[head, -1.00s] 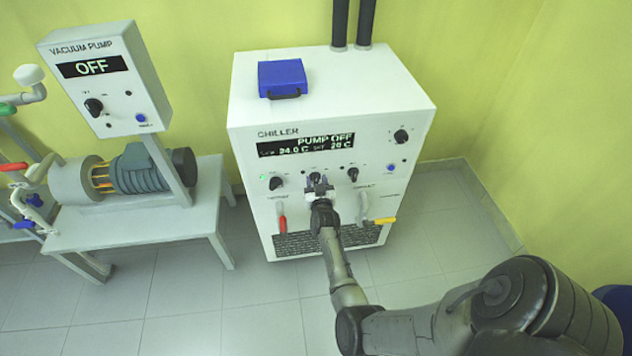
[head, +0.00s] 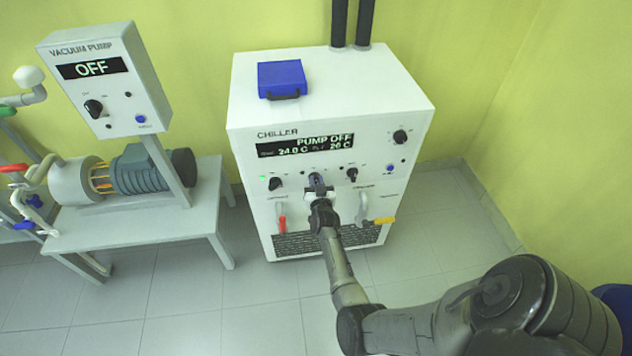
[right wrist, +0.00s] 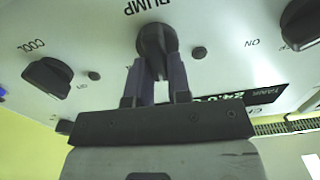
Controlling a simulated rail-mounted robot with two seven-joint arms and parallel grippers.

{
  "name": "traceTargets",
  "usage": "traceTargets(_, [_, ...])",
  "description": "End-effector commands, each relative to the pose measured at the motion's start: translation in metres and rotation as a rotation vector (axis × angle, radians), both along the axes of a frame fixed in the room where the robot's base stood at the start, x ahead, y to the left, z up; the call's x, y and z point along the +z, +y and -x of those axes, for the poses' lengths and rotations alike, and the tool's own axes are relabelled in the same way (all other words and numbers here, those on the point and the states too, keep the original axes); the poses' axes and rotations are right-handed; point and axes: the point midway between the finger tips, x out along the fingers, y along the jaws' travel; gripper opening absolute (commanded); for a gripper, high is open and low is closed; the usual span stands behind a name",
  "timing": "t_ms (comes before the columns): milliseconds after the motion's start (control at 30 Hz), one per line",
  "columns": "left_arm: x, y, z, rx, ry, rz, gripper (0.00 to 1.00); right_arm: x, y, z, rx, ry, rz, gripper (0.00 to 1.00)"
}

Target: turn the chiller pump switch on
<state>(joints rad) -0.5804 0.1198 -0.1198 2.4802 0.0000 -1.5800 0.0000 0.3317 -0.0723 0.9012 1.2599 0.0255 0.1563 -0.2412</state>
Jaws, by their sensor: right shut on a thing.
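The white chiller (head: 330,150) stands against the wall in the head view. Its display (head: 305,145) reads PUMP OFF, with 24.0 C and 20 C below. My right gripper (head: 318,186) is at the middle knob of the lower row on its front panel. In the right wrist view, the black pump knob (right wrist: 157,45) sits under the label PUMP, and the fingers of my right gripper (right wrist: 157,75) are shut on it. In the head view the gripper hides most of this knob. My left gripper is not in view.
A red-handled valve (head: 282,222) and yellow-handled valve (head: 383,221) are below. A vacuum pump box (head: 105,80) reading OFF stands left.

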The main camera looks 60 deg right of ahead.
Motion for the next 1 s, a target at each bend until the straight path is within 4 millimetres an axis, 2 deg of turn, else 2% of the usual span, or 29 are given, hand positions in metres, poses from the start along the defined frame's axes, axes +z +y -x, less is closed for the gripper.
traceTargets(400, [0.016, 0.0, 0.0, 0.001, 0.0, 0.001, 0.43, 0.0, -0.003, 0.004, 0.001, -0.274, -0.234, 0.0])
traceTargets(1000, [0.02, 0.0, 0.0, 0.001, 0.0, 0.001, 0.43, -0.006, -0.006, 0.008, -0.001, -0.64, -0.544, 0.0])
